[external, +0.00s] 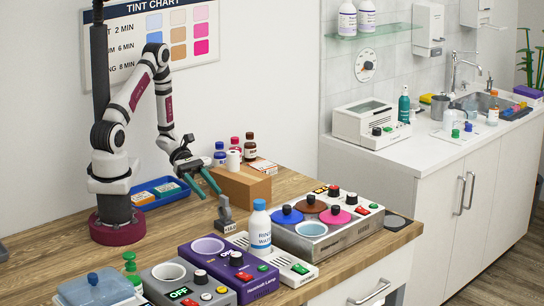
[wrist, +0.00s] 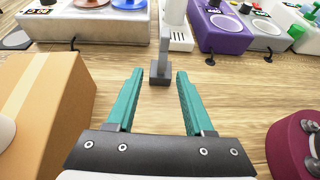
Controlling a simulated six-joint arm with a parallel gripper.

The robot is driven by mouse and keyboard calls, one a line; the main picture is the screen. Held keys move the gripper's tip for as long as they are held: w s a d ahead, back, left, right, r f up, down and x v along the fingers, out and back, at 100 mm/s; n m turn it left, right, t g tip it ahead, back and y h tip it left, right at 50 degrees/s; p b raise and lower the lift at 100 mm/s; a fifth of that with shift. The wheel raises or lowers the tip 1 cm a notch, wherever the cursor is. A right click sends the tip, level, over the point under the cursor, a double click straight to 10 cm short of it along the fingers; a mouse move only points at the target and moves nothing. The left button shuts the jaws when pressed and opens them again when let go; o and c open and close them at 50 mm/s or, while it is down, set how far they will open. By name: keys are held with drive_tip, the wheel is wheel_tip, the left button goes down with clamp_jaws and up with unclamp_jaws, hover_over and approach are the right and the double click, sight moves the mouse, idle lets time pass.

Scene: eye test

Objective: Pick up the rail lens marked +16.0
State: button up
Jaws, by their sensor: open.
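A small grey upright piece with a dark square foot (external: 226,213) stands on the wooden counter, in front of the cardboard box. Its small label looks like it carries a number, too small to read surely. In the wrist view this grey piece (wrist: 164,45) stands upright just past my fingertips, lined up with the gap between them. My gripper (external: 211,192) has teal fingers, spread apart and empty, above the counter and up-left of the piece. In the wrist view my gripper (wrist: 160,74) is also open, with nothing clearly between its fingers.
The cardboard box (external: 240,187) is close beside my gripper. A white bottle (external: 259,228) stands just past the grey piece. A purple device (external: 222,262) and a silver three-lid unit (external: 328,238) stand nearby. A blue tray (external: 158,191) lies near my base.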

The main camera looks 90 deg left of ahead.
sight(230, 216)
drive_tip(key=x, duration=1.2)
drive_tip(key=shift+d+r, duration=0.2)
drive_tip(key=shift+d, duration=0.25)
clamp_jaws()
